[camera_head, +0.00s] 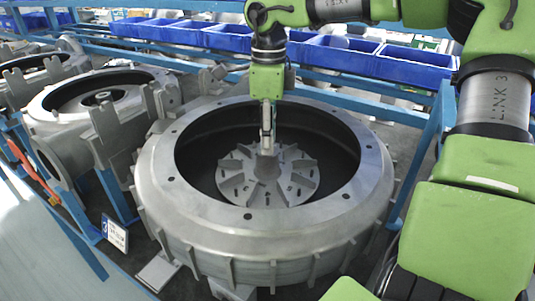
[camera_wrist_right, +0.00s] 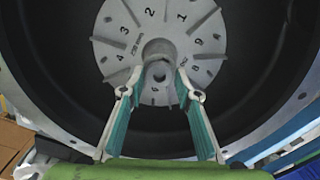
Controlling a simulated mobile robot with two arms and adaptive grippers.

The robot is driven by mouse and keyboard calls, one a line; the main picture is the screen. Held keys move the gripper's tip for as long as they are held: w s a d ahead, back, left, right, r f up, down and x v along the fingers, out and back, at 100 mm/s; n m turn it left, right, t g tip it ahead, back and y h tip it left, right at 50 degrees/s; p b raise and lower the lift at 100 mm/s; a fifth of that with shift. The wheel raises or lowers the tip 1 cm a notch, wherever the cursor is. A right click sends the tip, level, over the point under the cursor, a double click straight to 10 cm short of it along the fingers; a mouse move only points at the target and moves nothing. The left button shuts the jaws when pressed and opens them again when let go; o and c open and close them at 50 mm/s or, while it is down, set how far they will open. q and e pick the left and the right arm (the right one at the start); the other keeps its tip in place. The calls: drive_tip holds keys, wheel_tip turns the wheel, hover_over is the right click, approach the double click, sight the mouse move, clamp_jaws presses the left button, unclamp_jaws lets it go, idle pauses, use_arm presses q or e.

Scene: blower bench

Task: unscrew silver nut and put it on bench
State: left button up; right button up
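The large grey round blower housing (camera_head: 165,215) stands open side up in the head view. Inside it sits a grey numbered impeller disc (camera_head: 235,180); it also shows in the right wrist view (camera_wrist_right: 115,45). A grey central hub (camera_wrist_right: 158,48) rises from the disc; I cannot clearly tell a separate silver nut from it. My right gripper (camera_head: 267,150) points down into the housing over the hub. In the right wrist view its two teal-padded fingers (camera_wrist_right: 159,85) stand apart, one on each side of the hub's end. My left gripper is not in view.
More grey housings (camera_head: 60,125) stand at the left on the blue bench frame (camera_head: 90,255). Blue bins (camera_head: 340,55) line the back. A small sign (camera_head: 115,233) hangs at the front left. The housing's raised rim surrounds my right gripper.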

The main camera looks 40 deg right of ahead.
drive_tip(key=m+b, duration=0.1)
drive_tip(key=m, duration=0.2)
drive_tip(key=m+b, duration=0.1)
drive_tip(key=m, duration=0.2)
drive_tip(key=shift+a+f, duration=0.1)
drive_tip(key=shift+a, duration=0.1)
drive_tip(key=m+b, duration=0.1)
drive_tip(key=m, duration=0.5)
drive_tip(key=shift+w+b, duration=0.1)
drive_tip(key=shift+b, duration=0.3)
drive_tip(key=shift+m, duration=0.7)
drive_tip(key=m, duration=0.3)
drive_tip(key=shift+m, duration=0.3)
clamp_jaws()
drive_tip(key=shift+a, duration=0.1)
drive_tip(key=shift+r, duration=0.2)
